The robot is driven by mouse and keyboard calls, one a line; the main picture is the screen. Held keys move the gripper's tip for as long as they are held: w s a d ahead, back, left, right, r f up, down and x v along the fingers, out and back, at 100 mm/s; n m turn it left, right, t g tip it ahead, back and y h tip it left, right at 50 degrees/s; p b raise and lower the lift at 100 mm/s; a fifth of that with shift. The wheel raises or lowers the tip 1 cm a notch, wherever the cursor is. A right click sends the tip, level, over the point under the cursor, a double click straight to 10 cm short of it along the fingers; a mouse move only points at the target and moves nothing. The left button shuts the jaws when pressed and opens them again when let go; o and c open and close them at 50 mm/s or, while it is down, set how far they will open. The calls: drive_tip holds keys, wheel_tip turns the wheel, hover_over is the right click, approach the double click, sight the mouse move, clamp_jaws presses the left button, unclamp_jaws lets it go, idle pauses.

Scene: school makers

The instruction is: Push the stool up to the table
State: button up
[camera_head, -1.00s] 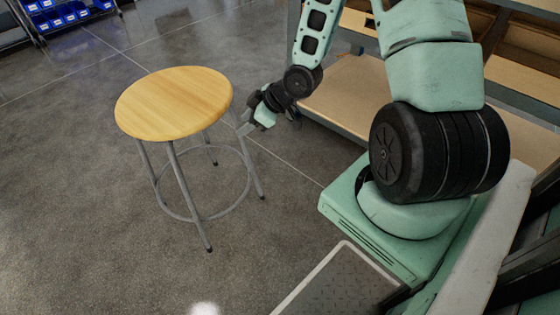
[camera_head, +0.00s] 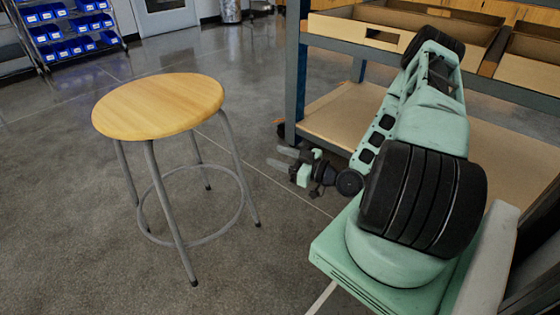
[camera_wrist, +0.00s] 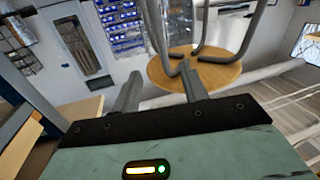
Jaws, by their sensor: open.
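The stool (camera_head: 158,105) has a round wooden seat and grey metal legs joined by a ring. It stands upright on the floor at the left, apart from the table. The table (camera_head: 291,75) has a blue-grey frame and a lower wooden shelf, at the upper right. My gripper (camera_head: 282,157) is open and empty. It is to the right of the stool, low beside the table's lower shelf, with a gap between its fingers and the stool legs. In the wrist view, the stool seat (camera_wrist: 195,72) and legs show beyond my open fingers.
Wooden trays (camera_head: 385,32) sit on the table's upper level. A rack of blue bins (camera_head: 75,47) stands at the back left, near a grey door (camera_head: 166,15) and a metal bin (camera_head: 230,10). The floor around and behind the stool is clear.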

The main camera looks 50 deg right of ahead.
sight(233, 141)
drive_tip(key=b+x, duration=0.5)
drive_tip(key=x, duration=1.1)
drive_tip(key=shift+w+a, duration=0.15)
drive_tip(key=shift+w, duration=0.05)
drive_tip(key=shift+w+a, duration=0.15)
drive_tip(key=shift+w, duration=0.3)
clamp_jaws()
idle(0.7)
